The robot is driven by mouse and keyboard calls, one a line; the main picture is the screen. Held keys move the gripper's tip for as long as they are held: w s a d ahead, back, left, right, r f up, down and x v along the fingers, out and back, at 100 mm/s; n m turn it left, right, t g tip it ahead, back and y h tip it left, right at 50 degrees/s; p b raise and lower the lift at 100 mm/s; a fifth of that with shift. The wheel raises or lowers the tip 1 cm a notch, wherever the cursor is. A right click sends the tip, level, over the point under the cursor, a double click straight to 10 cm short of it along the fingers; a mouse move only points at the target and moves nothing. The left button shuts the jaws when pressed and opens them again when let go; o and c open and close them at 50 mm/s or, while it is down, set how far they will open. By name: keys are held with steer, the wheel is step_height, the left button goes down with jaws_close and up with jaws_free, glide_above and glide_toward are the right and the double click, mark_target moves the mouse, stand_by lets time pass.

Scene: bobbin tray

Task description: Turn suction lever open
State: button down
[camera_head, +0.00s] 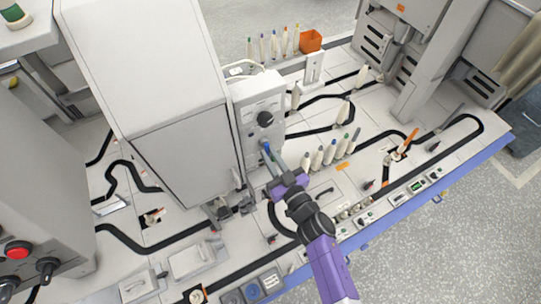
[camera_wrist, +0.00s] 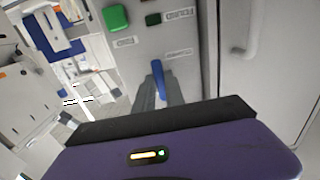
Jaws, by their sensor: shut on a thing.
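The suction lever, a small blue handle (camera_head: 266,147), is on the front of the light grey control box (camera_head: 249,119). In the wrist view the blue lever (camera_wrist: 158,76) sits between the grey fingertips, upright in the picture. My gripper (camera_head: 272,160) reaches up to the box and is shut on the lever; its fingers also show in the wrist view (camera_wrist: 160,92). The lower part of the lever is hidden by the fingers. I cannot read the panel labels to tell which lever position is open.
A black knob (camera_head: 265,118) is above the lever. A green button (camera_wrist: 115,17) is on the panel. A large white cabinet (camera_head: 180,120) stands left of the box. Several pale bobbins (camera_head: 330,153) stand close to the right of my gripper. Black track loops run over the bench.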

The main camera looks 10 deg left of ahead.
steer(key=n, duration=0.4)
steer(key=w+d+r+n+b, duration=0.1)
steer(key=n, duration=0.4)
steer(key=d+n, duration=0.1)
steer(key=n, duration=0.3)
steer(key=shift+w+r+b, duration=0.2)
steer(key=shift+r+b, duration=0.05)
steer(key=shift+b, duration=0.05)
steer(key=shift+d+r+n, duration=0.1)
steer(key=shift+r+n, duration=0.2)
steer(key=shift+n, duration=0.9)
steer(key=shift+r+n, duration=0.25)
steer(key=shift+n, duration=0.95)
steer(key=c, duration=1.4)
jaws_free()
